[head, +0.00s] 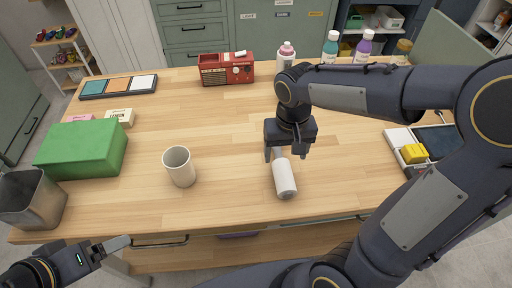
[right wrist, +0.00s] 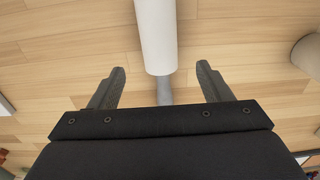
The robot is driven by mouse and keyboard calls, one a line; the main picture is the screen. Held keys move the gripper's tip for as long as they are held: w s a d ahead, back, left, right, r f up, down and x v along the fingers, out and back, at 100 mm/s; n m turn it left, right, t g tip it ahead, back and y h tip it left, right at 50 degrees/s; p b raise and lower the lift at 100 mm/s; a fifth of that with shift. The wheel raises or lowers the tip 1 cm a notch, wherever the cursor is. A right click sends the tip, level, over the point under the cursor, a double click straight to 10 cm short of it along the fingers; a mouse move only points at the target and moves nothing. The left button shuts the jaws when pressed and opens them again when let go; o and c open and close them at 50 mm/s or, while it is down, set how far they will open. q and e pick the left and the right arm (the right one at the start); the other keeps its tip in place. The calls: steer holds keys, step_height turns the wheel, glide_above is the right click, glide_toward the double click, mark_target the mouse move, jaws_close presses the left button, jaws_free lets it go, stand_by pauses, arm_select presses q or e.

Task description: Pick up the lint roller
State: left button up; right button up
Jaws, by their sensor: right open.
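The lint roller (head: 284,180) lies on the wooden table in front of my right gripper (head: 286,153). Its white roll points toward the near edge, and its grey handle end lies under the gripper. In the right wrist view, the white roll (right wrist: 156,35) extends away, and the grey handle (right wrist: 164,90) shows between the two spread fingers (right wrist: 160,72), touching neither visibly. My right gripper is open and empty. My left gripper (head: 116,244) is at the lower left, off the table's near edge; its jaw opening is not clear.
A beige mug (head: 179,167) stands left of the roller. A green box (head: 82,149) and a metal bin (head: 32,202) are at the left. A red radio (head: 226,69) and bottles (head: 330,46) stand at the back. A divided tray (head: 399,140) is at the right.

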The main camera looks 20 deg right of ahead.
mark_target(283, 167)
steer(key=shift+w+a+f, duration=0.2)
steer(key=shift+w, duration=0.15)
steer(key=shift+f, duration=0.4)
steer(key=f, duration=0.5)
steer(key=shift+s+d+f, duration=0.15)
steer(key=shift+s+f, duration=0.1)
steer(key=shift+s, duration=0.1)
steer(key=shift+f, duration=0.6)
steer(key=shift+p, duration=0.3)
steer(key=c, duration=1.1)
